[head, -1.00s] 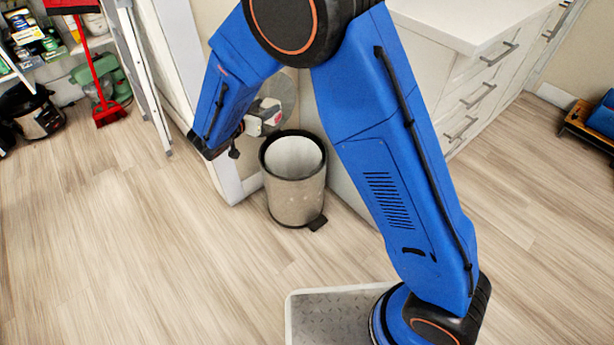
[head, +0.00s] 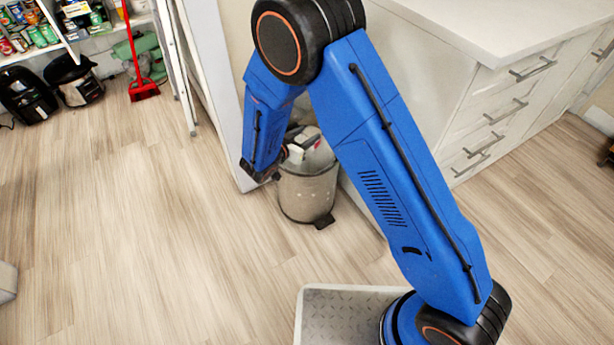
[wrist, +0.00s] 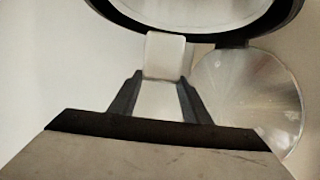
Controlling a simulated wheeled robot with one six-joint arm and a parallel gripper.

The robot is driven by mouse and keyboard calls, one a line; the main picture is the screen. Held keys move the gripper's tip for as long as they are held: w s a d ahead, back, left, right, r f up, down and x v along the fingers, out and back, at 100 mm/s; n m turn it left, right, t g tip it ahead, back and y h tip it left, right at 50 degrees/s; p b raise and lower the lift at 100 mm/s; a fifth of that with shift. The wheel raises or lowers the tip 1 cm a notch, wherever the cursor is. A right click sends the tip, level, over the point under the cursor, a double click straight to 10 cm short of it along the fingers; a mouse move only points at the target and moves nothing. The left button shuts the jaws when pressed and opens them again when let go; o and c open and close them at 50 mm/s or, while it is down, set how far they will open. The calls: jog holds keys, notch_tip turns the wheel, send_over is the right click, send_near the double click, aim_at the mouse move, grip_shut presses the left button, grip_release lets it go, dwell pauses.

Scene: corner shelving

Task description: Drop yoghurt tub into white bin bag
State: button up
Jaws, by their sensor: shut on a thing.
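My gripper (wrist: 160,77) is shut on a small white tub (wrist: 165,54), the yoghurt tub, which sticks out past the fingertips. In the wrist view the tub's far end is by the black rim of the bin; I cannot tell whether it is inside the opening. The pale lining of the white bin bag (wrist: 195,12) shows within the rim. The tub cannot be made out clearly there.
The bin's round metal lid (wrist: 250,95) is raised beside the opening. White drawers (head: 490,120) stand to the right, and a ladder (head: 185,75) leans at the left. A red broom (head: 142,88) and stocked shelves are at the back left. The wooden floor in front is clear.

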jog(key=shift+f, duration=0.8)
jog(key=o, duration=1.2)
jog(key=v, duration=1.7)
jog(key=shift+s+a+r, duration=0.15)
jog(key=shift+r, duration=0.05)
